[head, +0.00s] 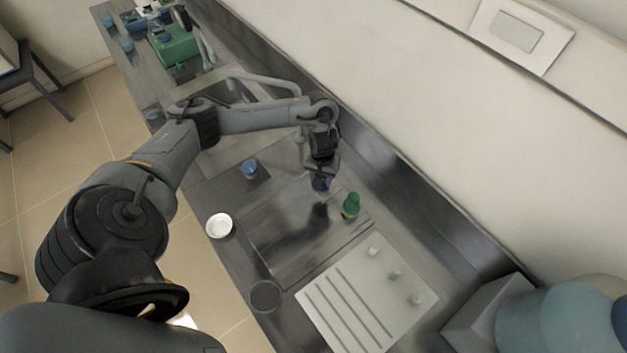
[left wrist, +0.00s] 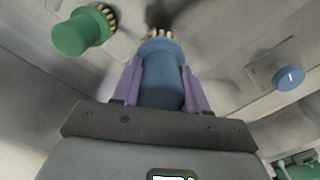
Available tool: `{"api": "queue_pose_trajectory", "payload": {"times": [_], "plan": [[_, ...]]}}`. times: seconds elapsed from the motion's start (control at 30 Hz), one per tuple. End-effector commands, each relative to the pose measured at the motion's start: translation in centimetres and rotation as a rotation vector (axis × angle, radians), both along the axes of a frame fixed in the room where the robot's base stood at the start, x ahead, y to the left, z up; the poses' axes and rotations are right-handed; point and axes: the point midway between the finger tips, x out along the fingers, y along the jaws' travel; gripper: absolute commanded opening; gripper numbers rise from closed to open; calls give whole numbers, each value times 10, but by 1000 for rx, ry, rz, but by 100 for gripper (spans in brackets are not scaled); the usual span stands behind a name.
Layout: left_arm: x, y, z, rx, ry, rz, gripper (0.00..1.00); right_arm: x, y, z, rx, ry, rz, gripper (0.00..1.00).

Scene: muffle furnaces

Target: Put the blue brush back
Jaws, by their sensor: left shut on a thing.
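My left gripper (head: 320,182) reaches over the metal counter from the left. In the left wrist view its purple fingers (left wrist: 160,85) are shut on the blue brush (left wrist: 162,75), which has a blue handle and pale bristles pointing away from the gripper. In the head view the arm mostly hides this brush, and it appears held above the dark counter panel (head: 280,240). A green brush (head: 351,205) stands upright just right of the gripper; it also shows in the left wrist view (left wrist: 82,33). My right gripper is out of view.
A white slotted board (head: 345,310) with several small pegs lies to the right. A small white dish (head: 219,225) sits at the front edge. A blue-topped item (head: 249,168) stands left of the panel. The wall (head: 400,90) runs along the back.

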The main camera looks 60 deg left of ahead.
Motion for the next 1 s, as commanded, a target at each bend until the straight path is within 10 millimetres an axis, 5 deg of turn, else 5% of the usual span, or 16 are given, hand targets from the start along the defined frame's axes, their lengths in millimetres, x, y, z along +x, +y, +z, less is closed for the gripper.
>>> {"api": "queue_pose_trajectory", "payload": {"times": [0.33, 1.0], "plan": [[2, 50, -27, 1, -2, 2, 19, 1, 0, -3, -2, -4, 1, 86], [2, 53, -69, 0, -4, 0, 19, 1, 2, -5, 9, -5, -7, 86]]}}
